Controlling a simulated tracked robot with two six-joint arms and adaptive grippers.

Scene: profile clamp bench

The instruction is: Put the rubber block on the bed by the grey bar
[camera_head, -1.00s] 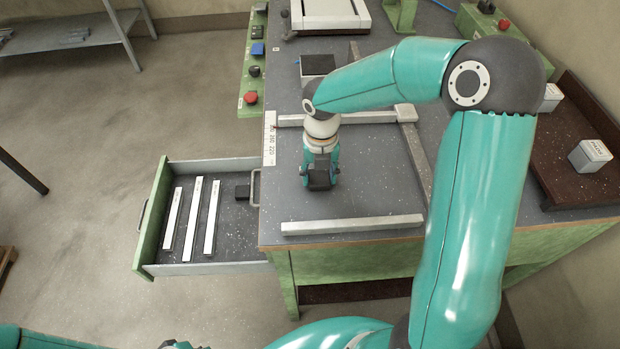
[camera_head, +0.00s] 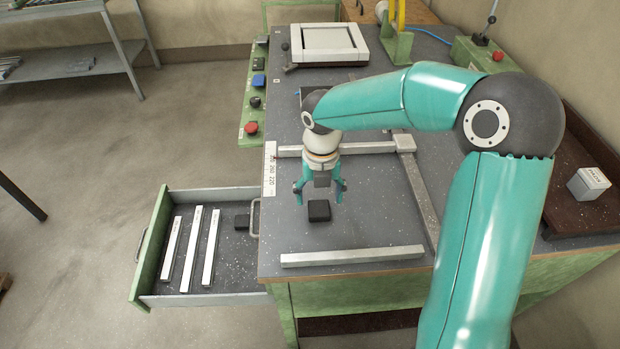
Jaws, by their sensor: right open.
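The black rubber block (camera_head: 319,210) sits on the dark grey bed (camera_head: 372,210), between the light grey front bar (camera_head: 352,256) and the similar rear bar (camera_head: 365,148). It is apart from both bars. My right gripper (camera_head: 320,194) is open, its teal fingers spread, just behind or above the block. The block appears free of the fingers, though the exact height of the fingertips is hard to tell. A second dark block (camera_head: 242,221) lies in the open drawer. My left gripper is not in view.
The open drawer (camera_head: 205,298) also holds several pale strips (camera_head: 191,250) and juts out left of the bench. A rail (camera_head: 422,200) bounds the bed on the right. A brown tray (camera_head: 572,225) with a small pale box (camera_head: 589,184) stands at far right.

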